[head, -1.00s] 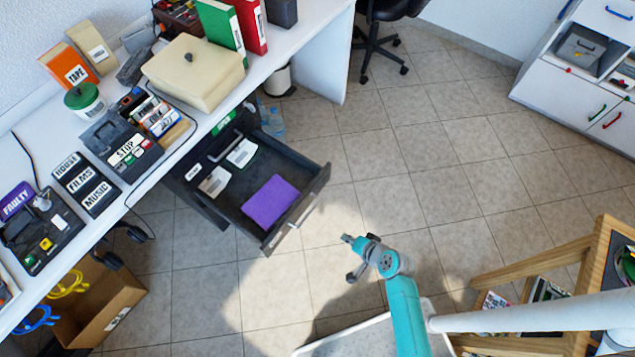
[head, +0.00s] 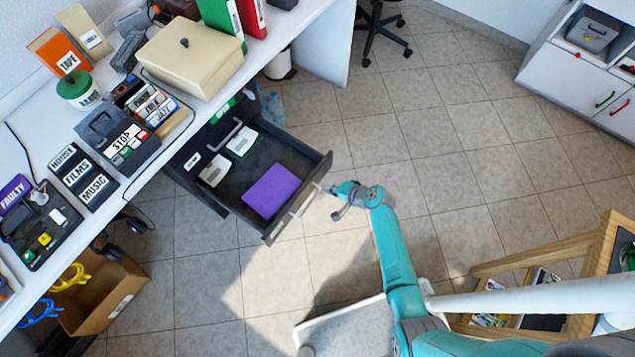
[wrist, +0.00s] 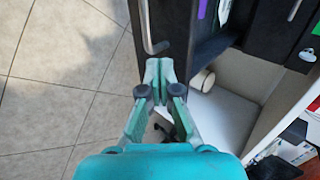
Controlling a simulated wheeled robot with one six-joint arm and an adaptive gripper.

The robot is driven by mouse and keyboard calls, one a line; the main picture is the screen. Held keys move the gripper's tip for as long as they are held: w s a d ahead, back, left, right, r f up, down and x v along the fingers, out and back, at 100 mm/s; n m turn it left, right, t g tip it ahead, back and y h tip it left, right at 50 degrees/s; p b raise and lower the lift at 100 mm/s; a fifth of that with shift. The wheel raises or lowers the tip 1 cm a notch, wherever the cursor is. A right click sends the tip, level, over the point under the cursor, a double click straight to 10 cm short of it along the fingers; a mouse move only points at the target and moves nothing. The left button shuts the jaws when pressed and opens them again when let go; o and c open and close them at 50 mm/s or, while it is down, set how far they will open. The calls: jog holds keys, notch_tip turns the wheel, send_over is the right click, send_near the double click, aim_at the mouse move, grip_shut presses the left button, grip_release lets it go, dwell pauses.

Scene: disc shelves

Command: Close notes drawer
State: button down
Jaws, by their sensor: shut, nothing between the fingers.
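The notes drawer (head: 236,198) is a dark drawer pulled out from under the white desk. It holds a purple notebook (head: 271,191) and pale note cards (head: 240,142). Its metal bar handle (head: 306,201) is on the front panel. My gripper (head: 330,188) is shut and empty, just outside the drawer front near the far end of the handle. In the wrist view my gripper (wrist: 159,66) shows its fingertips together, close to the bent end of the handle (wrist: 152,38). I cannot tell whether they touch it.
The white desk (head: 165,172) carries a beige box (head: 190,58), binders and labelled cases. A cardboard box (head: 98,292) stands on the floor at lower left. A wooden rack (head: 590,255) is at right. Tiled floor in front of the drawer is clear.

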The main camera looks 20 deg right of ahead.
aim_at(311, 182)
jog(key=w+a, duration=0.1)
jog(key=w, duration=0.1)
jog(key=w+a+f, duration=0.1)
jog(key=w+a, duration=0.1)
jog(key=shift+w+a+f, duration=0.1)
jog(key=shift+w+f, duration=0.05)
jog(key=shift+f, duration=0.05)
jog(key=shift+w, duration=0.1)
